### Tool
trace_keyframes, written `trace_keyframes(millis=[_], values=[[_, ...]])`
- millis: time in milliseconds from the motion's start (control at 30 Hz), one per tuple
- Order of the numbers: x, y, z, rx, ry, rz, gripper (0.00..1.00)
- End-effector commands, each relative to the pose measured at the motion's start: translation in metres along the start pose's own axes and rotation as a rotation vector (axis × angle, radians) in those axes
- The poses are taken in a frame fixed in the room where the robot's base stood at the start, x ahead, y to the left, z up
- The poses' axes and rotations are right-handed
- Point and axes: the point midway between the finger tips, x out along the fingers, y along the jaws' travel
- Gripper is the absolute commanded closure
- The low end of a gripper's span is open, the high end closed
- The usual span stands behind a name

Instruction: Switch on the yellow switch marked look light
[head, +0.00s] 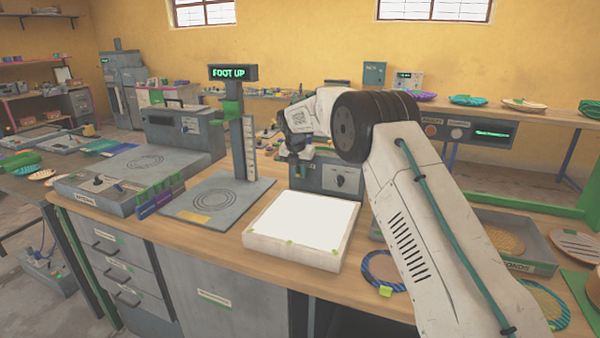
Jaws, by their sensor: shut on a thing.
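My gripper (299,150) is small in view, at the end of my white arm, over the top left part of a grey control box (368,186). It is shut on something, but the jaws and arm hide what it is. I cannot make out a yellow switch or the words "look light"; the part of the box under my gripper is hidden. The box front has a dark round knob on a pale plate (343,180). In front of the box lies a pale-framed panel (303,219) with a bright white top.
A grey tray (505,258) and patterned discs (384,268) lie at the right. The wooden bench edge runs along the front.

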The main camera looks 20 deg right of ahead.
Motion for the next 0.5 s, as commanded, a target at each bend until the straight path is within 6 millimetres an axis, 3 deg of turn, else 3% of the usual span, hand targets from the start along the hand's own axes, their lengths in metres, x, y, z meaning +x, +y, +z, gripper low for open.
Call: trace_keyframes(millis=[100, 133, 200, 500], values=[[0.0005, -0.0011, 0.0006, 0.001, -0.001, -0.001, 1.0], [0.0005, -0.0011, 0.0006, 0.001, -0.001, -0.001, 0.83], [0.0005, -0.0011, 0.0006, 0.001, -0.001, -0.001, 0.64], [-0.0015, 0.0006, -0.0004, -0.001, -0.001, 0.0, 0.64]])
